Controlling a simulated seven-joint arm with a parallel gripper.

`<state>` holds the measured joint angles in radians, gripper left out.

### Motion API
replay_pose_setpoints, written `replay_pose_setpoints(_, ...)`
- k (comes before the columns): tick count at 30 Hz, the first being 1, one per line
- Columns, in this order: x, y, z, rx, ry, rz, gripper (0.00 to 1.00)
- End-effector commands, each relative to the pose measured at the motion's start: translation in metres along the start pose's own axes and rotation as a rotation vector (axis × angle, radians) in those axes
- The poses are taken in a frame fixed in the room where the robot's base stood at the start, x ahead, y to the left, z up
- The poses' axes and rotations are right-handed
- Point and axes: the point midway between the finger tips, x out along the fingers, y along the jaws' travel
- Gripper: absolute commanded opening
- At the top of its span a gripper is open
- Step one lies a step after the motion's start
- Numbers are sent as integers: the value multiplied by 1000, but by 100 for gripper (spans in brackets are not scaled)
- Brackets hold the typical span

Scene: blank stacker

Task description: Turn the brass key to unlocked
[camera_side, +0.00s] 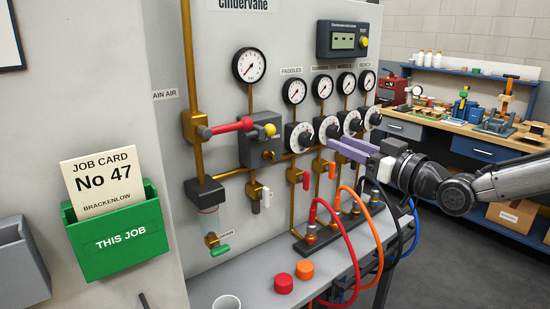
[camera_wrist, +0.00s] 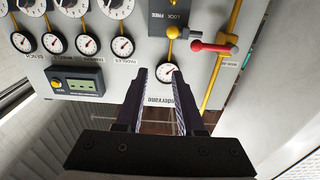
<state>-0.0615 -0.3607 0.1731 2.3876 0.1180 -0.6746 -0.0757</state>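A small brass key (camera_side: 268,155) shows in the side view on the front of a grey lock box (camera_side: 254,142), below a yellow knob (camera_side: 270,130) and a red-handled lever (camera_side: 233,127). It is too small to tell which way it is turned. The wrist view shows part of the box with the words LOCK and FREE (camera_wrist: 172,14); I cannot make out the key there. My gripper (camera_side: 332,144) is open and empty, with a gap between its lavender fingers. It is right of the box, in front of the dials. It also shows in the wrist view (camera_wrist: 155,70).
White dials (camera_side: 299,137) and gauges (camera_side: 249,65) line the panel beside my gripper. Red and orange hoses (camera_side: 338,226) loop over the ledge below. A green job card holder (camera_side: 110,235) is at the left. A workbench (camera_side: 470,125) stands at the back right.

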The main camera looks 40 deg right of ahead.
Motion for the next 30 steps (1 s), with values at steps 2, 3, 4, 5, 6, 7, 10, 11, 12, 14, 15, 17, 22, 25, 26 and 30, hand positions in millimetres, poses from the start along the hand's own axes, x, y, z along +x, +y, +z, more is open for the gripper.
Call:
replay_pose_setpoints(2, 20, -4, 12, -3, 44, 5, 38)
replay_pose_setpoints(3, 29, -5, 20, -5, 60, 8, 38)
replay_pose_setpoints(4, 34, -6, 27, -6, 66, 10, 38)
replay_pose_setpoints(5, 39, -8, 34, -8, 64, 10, 38)
replay_pose_setpoints(6, 44, -10, 46, -10, 51, 8, 38)
replay_pose_setpoints(7, 47, -12, 56, -12, 33, 5, 38)
replay_pose_setpoints(10, 53, -17, 80, -17, -21, -4, 38)
replay_pose_setpoints(11, 54, -18, 85, -18, -30, -6, 38)
replay_pose_setpoints(12, 55, -19, 88, -19, -38, -8, 38)
replay_pose_setpoints(14, 58, -20, 91, -20, -43, -10, 38)
replay_pose_setpoints(15, 61, -21, 90, -20, -43, -12, 38)
replay_pose_setpoints(17, 66, -21, 90, -20, -42, -11, 38)
replay_pose_setpoints(22, 94, -21, 92, -20, -44, -11, 38)
replay_pose_setpoints(25, 113, -21, 93, -20, -43, -12, 38)
replay_pose_setpoints(26, 119, -21, 93, -20, -43, -12, 38)
replay_pose_setpoints(30, 146, -21, 94, -20, -42, -11, 38)
